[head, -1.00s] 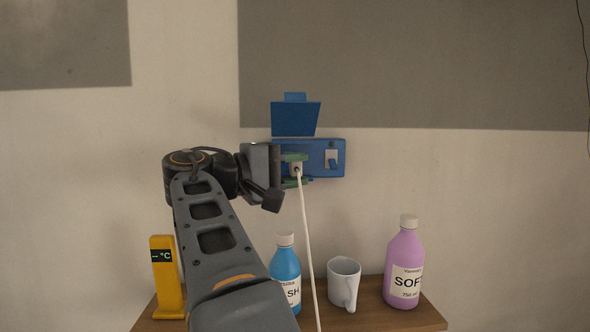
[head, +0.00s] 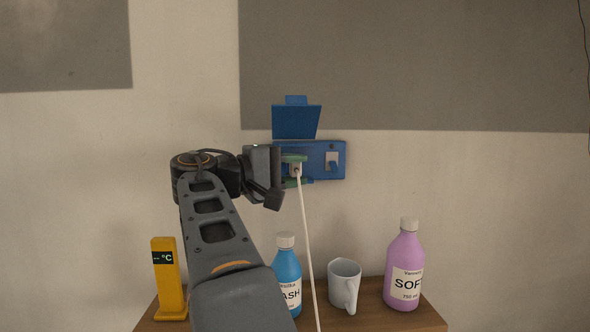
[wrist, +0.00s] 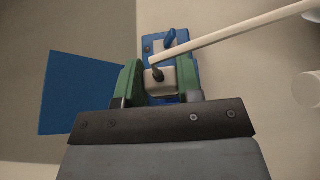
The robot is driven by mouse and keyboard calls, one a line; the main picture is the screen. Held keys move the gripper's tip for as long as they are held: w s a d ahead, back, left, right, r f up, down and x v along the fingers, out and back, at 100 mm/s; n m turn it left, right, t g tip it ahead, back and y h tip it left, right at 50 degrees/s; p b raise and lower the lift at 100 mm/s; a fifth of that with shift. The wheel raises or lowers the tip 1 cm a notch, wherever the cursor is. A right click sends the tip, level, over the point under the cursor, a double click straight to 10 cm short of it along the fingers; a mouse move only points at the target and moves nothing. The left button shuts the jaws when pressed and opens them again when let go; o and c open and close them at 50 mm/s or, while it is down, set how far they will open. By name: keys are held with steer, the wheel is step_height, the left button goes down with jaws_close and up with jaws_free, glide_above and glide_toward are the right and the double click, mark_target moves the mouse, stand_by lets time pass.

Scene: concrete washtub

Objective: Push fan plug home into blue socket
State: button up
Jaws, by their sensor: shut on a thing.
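The blue socket box (head: 322,152) is fixed to the wall, with its blue lid (head: 296,121) raised above it. The white fan plug (head: 296,169) is at the left part of the box, with a white cable hanging down from it. My gripper (head: 295,170) has green fingers and is shut on the plug. In the wrist view, the fingers of my gripper (wrist: 160,84) are on both sides of the plug (wrist: 160,86), and the blue box (wrist: 158,45) is right behind it. The plug's front is hidden, so I cannot tell how deep it sits.
A switch (head: 332,161) is on the right of the box. Below, a wooden shelf (head: 375,318) carries a yellow thermometer (head: 167,280), a blue bottle (head: 287,272), a white mug (head: 344,284) and a purple bottle (head: 405,262).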

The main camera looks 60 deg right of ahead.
steer(key=shift+w+d, duration=0.35)
steer(key=shift+d, duration=0.1)
steer(key=o, duration=1)
steer(key=b+v, duration=0.2)
steer(key=v, duration=1.1)
steer(key=shift+w+a, duration=0.2)
steer(key=shift+a, duration=0.15)
